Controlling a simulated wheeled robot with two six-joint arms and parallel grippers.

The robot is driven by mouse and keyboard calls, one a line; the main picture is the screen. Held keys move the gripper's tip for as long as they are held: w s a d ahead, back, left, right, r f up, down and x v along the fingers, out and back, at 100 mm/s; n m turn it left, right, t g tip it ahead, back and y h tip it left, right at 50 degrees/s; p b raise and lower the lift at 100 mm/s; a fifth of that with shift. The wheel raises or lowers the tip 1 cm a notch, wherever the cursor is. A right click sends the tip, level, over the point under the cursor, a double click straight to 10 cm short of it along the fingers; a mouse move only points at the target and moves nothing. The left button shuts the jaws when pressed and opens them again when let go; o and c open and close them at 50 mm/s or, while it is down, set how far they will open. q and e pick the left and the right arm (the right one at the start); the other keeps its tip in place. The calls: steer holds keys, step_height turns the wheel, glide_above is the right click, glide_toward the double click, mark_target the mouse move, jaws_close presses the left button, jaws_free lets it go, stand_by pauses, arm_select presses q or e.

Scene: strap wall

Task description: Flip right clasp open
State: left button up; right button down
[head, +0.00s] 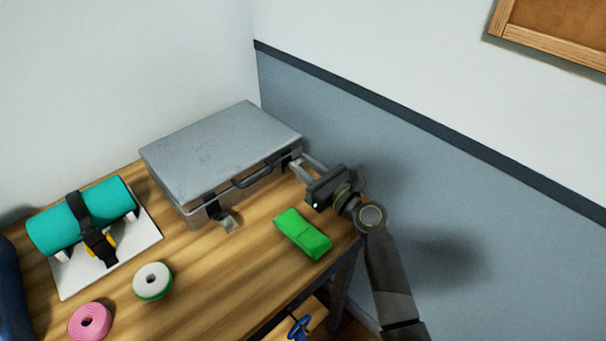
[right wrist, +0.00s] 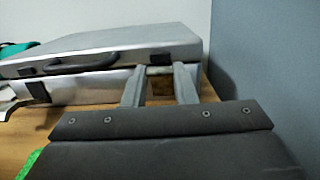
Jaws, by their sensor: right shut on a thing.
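A silver-grey case (head: 215,155) lies on the wooden table with its lid down and its dark handle (head: 253,176) facing the front. The left clasp (head: 229,222) sticks outward from the case front, away from the lid. My right gripper (head: 297,164) is at the right end of the case front, shut on the right clasp. In the right wrist view, the fingers (right wrist: 160,82) stand on either side of the pale right clasp (right wrist: 159,71), just under a dark catch on the lid. The fingers partly hide the clasp. My left gripper is not in view.
A green folded strap (head: 303,234) lies in front of the case. Rolls of white-green tape (head: 153,281) and pink tape (head: 89,321) are at front left. A strapped teal roll (head: 82,215) rests on a white board (head: 148,232). The blue-grey wall (head: 430,180) is close on the right.

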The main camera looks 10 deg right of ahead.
steer(key=shift+s+d+f, duration=0.1)
steer(key=shift+f, duration=0.35)
steer(key=shift+s+d+f+b, duration=0.15)
steer(key=shift+s+f+b, duration=0.1)
steer(key=shift+f+b, duration=0.05)
steer(key=c, duration=1.2)
jaws_free()
steer(key=shift+r, duration=0.1)
steer(key=shift+o, duration=0.2)
steer(key=shift+r, duration=0.15)
step_height(320, 180, up, 10)
steer(key=p, duration=0.3)
steer(key=shift+p, duration=0.4)
